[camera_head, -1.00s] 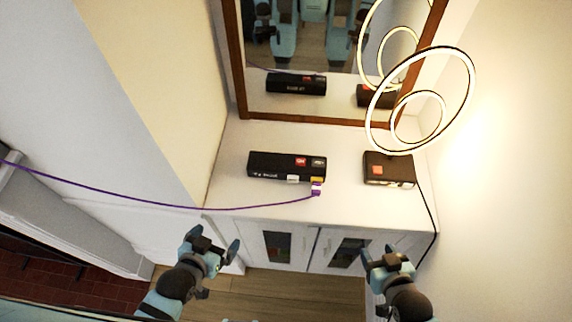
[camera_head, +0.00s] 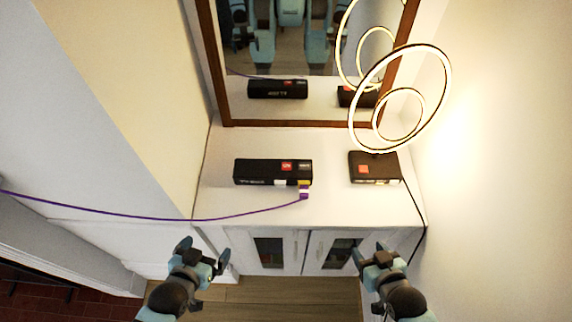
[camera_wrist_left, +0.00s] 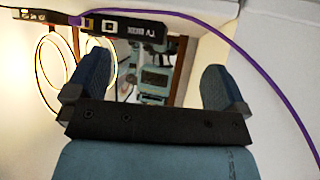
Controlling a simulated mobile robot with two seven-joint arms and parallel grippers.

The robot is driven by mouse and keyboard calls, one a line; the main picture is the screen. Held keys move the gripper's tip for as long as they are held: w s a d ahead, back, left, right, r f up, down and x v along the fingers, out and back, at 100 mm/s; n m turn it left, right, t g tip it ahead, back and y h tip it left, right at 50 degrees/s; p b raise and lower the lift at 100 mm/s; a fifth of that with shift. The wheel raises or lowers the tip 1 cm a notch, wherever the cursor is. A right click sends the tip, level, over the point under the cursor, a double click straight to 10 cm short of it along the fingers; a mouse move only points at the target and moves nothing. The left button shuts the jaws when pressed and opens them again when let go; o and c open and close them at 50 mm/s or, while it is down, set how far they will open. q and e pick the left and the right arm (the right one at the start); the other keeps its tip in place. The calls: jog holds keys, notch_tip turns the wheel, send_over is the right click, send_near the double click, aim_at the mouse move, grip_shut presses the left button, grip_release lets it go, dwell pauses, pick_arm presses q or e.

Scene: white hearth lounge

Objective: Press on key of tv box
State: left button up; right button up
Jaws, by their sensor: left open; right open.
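The TV box (camera_head: 262,172) is a long black box on the white cabinet top, left of centre in the head view. It has a red patch and a grey patch near its right end. In the left wrist view the box (camera_wrist_left: 145,40) shows at the top with "TV BOX" lettering. A purple cable ends in a plug (camera_head: 304,190) at its front right. My left gripper (camera_head: 203,257) is open and empty in front of the cabinet, apart from the box. My right gripper (camera_head: 371,257) is open and empty, in front of the cabinet's right part.
A smaller black box (camera_head: 374,168) with a red patch sits right of the TV box, under a ring lamp (camera_head: 400,98). The purple cable (camera_head: 150,218) runs off left. A brown-framed mirror (camera_head: 310,122) stands behind. The cabinet top (camera_head: 345,210) is clear in front.

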pick_arm(q)
grip_shut()
dwell(0.5)
dwell(1.3)
